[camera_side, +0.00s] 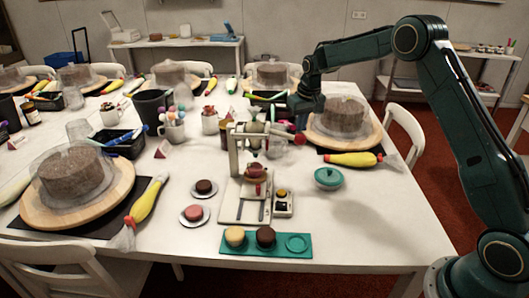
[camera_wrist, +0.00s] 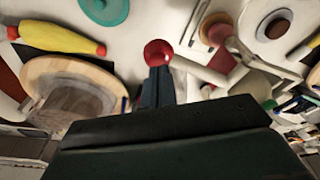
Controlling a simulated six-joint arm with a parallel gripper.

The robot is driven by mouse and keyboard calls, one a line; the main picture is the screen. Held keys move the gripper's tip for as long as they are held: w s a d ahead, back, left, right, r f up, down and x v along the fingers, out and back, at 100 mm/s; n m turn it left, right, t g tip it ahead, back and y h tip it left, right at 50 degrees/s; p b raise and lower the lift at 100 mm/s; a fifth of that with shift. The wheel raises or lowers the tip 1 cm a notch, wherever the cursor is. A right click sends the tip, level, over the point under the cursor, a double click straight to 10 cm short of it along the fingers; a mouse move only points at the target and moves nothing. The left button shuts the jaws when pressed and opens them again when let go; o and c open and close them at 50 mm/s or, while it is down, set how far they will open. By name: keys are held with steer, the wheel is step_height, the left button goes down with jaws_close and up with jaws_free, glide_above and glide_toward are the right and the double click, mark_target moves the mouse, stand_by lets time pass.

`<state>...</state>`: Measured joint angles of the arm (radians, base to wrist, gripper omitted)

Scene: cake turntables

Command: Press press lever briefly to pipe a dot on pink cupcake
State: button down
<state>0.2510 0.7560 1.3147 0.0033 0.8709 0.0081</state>
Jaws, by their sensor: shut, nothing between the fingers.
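The press (camera_side: 235,150) is a pale stand with an arm reaching right to the red ball of its press lever (camera_side: 300,138). A pinkish-red cupcake (camera_side: 255,174) sits under the press head on the base; another pink-topped one (camera_side: 193,212) is on a saucer to the left. My gripper (camera_side: 304,118) is shut and empty, just above the red ball. In the wrist view my closed fingers (camera_wrist: 157,86) point at the red ball (camera_wrist: 157,53), which overlaps their tips; I cannot tell whether they touch. The fingertips are small and dark in the side view.
A teal tray (camera_side: 250,252) holds two cupcakes in front of the press. Cups (camera_side: 210,120) stand behind left. The front right table is clear.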

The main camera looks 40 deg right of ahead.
mark_target(301, 136)
steer(key=shift+f, duration=0.35)
steer(key=shift+f, duration=2.4)
stand_by(0.7)
steer(key=shift+r, duration=4.65)
